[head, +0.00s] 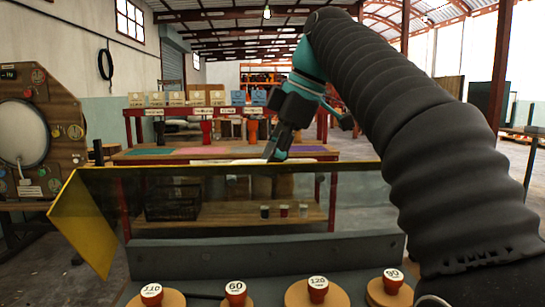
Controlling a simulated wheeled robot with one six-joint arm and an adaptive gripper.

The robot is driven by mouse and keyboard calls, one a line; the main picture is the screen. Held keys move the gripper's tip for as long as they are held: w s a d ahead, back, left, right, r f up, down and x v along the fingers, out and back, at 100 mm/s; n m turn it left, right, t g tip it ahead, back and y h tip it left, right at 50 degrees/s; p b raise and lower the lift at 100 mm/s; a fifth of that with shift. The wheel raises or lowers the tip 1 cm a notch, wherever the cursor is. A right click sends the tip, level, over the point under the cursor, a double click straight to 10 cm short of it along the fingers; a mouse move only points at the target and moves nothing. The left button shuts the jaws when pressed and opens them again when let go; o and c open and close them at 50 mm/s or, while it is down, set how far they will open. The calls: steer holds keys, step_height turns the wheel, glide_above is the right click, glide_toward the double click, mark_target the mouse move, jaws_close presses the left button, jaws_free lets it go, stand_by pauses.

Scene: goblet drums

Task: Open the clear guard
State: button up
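The clear guard (350,200) is a see-through, smoky panel standing upright across the middle of the head view. It has a thin yellowish top edge and a yellow side panel (88,228) at its left end. My gripper (272,154) hangs down from my arm at the guard's top edge, right of its middle. Its dark fingers point down and left. I cannot tell whether they touch the guard or are only behind or above it. The gap between the fingers is not clear, and I see nothing held.
In front of the guard is a dark panel (260,260) with several red knobs on wooden discs, one marked 60 (236,293). Behind stands a table (140,155) with goblet drums, one red (206,131). A wooden board with a round drumhead (22,133) is at left. My arm blocks the right side.

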steer(key=shift+r, duration=0.15)
steer(key=shift+s+d+r, duration=0.15)
steer(key=shift+d+r, duration=0.3)
steer(key=shift+d, duration=0.1)
steer(key=s+d, duration=0.1)
steer(key=d, duration=0.2)
steer(key=s+d, duration=0.1)
steer(key=d, duration=0.3)
steer(key=s+d, duration=0.1)
steer(key=d, duration=0.2)
steer(key=shift+d, duration=0.35)
steer(key=shift+s+d, duration=0.1)
steer(key=shift+d, duration=0.05)
steer(key=shift+s, duration=0.1)
